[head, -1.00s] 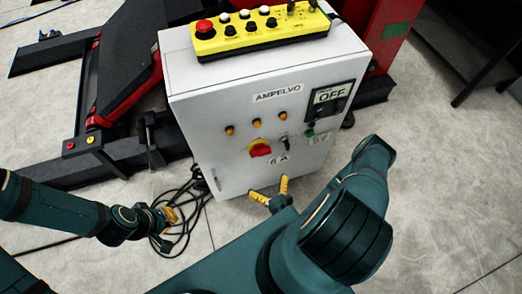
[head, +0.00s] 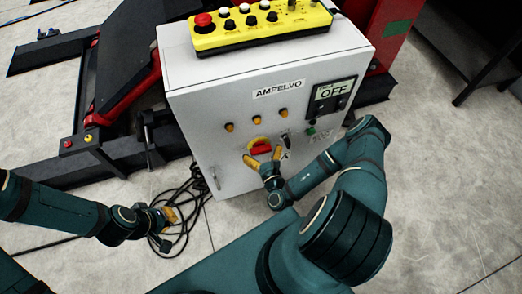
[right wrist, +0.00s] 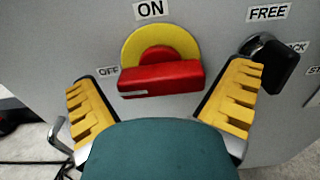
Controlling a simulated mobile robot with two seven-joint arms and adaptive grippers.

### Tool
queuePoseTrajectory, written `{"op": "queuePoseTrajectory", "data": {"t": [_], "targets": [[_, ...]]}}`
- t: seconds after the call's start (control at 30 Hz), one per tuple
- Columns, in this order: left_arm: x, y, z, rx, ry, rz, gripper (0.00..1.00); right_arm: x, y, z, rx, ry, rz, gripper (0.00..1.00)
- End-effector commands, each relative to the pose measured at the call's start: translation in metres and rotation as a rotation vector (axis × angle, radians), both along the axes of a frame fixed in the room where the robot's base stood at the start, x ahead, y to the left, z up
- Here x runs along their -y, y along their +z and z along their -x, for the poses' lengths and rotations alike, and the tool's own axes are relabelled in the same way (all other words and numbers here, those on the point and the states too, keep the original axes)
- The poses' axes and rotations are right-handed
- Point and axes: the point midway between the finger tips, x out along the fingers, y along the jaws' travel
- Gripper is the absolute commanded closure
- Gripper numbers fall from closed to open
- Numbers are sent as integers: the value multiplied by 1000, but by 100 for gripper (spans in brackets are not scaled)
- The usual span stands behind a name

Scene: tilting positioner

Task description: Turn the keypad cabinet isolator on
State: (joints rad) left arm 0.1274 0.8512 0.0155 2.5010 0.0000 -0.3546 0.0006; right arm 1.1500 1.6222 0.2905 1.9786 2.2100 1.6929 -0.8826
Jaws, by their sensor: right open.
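The isolator is a red bar handle on a yellow disc on the front of the white cabinet; it shows in the head view (head: 262,149) and in the right wrist view (right wrist: 160,77). Its bar lies level, with the ON label (right wrist: 151,9) above and the OFF label (right wrist: 108,71) at its left. My right gripper (head: 264,157) is open just before the handle; in the wrist view its yellow fingers stand either side of the bar, with no clear contact. My left gripper (head: 168,216) hangs low at the left, away from the cabinet; its opening is unclear.
The cabinet (head: 225,175) has a display reading OFF (head: 332,92). A black switch (right wrist: 272,62) marked FREE sits close right of the isolator. A yellow button box (head: 262,38) lies on top. Black cables (head: 184,215) lie on the floor at the left.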

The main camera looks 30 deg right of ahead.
Motion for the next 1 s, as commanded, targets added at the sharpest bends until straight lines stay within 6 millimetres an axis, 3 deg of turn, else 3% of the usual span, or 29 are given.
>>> {"op": "queuePoseTrajectory", "data": {"t": [0.4,0.53,0.57,1.0], "targets": [[0,-1,0,1,0,0,100,2,1,-8,0,0,-1,0],[0,-1,0,1,0,0,100,2,0,-8,0,0,-1,46],[0,-1,0,1,0,0,100,2,0,-8,0,0,-1,50],[0,0,0,0,0,0,100,2,0,-7,6,-1,-29,53]]}}
